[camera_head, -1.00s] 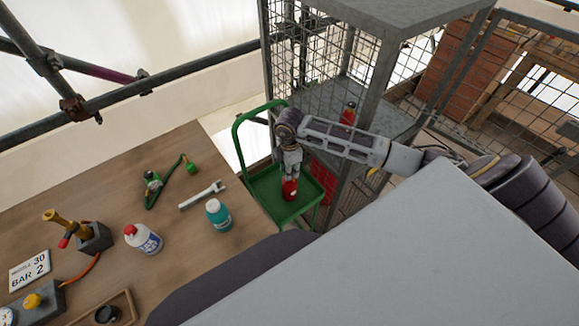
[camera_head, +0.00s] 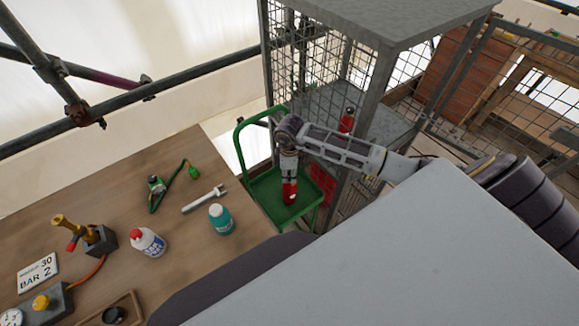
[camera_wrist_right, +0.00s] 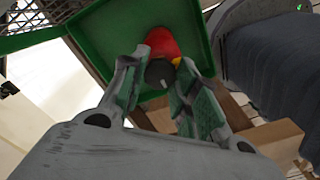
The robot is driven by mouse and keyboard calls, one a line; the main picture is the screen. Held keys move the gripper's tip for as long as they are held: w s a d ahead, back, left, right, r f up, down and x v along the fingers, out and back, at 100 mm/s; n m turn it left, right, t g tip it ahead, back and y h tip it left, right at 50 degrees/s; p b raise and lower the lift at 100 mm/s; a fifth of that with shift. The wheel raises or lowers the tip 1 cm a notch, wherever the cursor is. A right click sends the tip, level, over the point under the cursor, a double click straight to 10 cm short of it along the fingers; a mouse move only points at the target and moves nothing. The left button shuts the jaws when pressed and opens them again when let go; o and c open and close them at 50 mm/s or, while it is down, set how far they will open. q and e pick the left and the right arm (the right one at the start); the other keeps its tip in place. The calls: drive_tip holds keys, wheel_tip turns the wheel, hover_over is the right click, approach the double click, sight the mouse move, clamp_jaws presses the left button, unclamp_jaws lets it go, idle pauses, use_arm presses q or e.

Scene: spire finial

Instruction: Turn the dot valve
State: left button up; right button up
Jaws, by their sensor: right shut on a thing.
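A red cylinder (camera_head: 290,191) stands in the green cart tray (camera_head: 262,186) beside the workbench. My right gripper (camera_head: 289,173) reaches down over it from above. In the right wrist view, the red body (camera_wrist_right: 160,42) has a dark round knob (camera_wrist_right: 159,74) on it, with a small yellow part (camera_wrist_right: 177,61) beside it. My right gripper (camera_wrist_right: 161,66) has its two green-padded fingers on either side of the knob, shut on it. No dot marking is clear on the knob. My left gripper is out of view.
A mesh cage (camera_head: 400,29) stands behind the cart, with another red cylinder (camera_head: 347,122) inside.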

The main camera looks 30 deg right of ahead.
sight(289, 175)
idle(0.9)
drive_tip(key=o, duration=1)
drive_tip(key=shift+o, duration=0.2)
wheel_tip(289, 175, up, 12)
idle(0.4)
